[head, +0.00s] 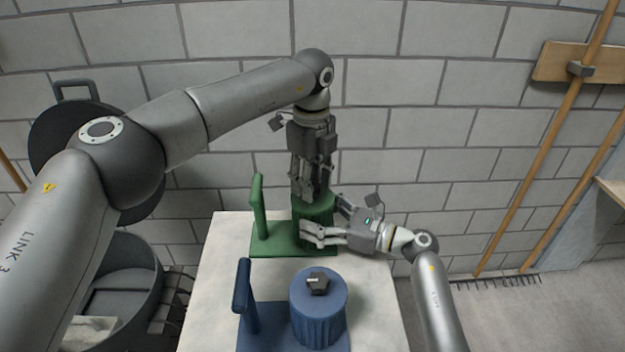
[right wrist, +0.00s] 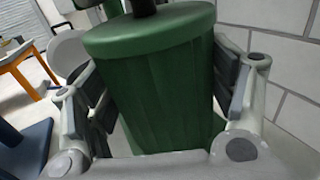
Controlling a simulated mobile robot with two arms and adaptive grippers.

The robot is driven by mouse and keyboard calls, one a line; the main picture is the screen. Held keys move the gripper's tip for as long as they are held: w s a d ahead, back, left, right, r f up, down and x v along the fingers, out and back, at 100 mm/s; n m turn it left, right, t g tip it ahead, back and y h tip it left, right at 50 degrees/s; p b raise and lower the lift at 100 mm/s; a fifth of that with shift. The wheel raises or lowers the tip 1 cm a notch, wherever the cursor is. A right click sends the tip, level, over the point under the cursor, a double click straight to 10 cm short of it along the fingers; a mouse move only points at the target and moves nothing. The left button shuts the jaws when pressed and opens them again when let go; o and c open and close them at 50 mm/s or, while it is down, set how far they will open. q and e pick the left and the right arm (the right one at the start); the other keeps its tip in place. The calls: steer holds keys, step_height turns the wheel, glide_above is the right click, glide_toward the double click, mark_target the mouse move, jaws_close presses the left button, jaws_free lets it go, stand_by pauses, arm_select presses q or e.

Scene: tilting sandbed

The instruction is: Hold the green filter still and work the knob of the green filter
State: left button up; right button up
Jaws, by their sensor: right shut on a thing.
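The green filter (head: 314,212) is a ribbed green cylinder on a green base with an upright post, at the far end of the pale table. Its body fills the middle of the right wrist view (right wrist: 165,90). My right gripper (head: 324,222) comes in from the right and is shut on the filter's body, one finger on each side. My left gripper (head: 310,190) points straight down over the filter's lid. Its fingers hide the knob in the head view, and I cannot tell whether they grip it. A dark piece shows above the lid in the right wrist view.
A blue filter (head: 318,312) with a black knob and a blue post (head: 243,300) stands nearer on the table (head: 222,262). A dark bin (head: 115,280) is at the left. A block wall is close behind. Wooden-handled tools lean at the right.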

arm_select(q)
steer(key=shift+o, duration=0.7)
steer(key=shift+d, duration=0.1)
steer(key=shift+r, duration=0.1)
step_height(320, 180, up, 12)
arm_select(e)
steer(key=o, duration=1.4)
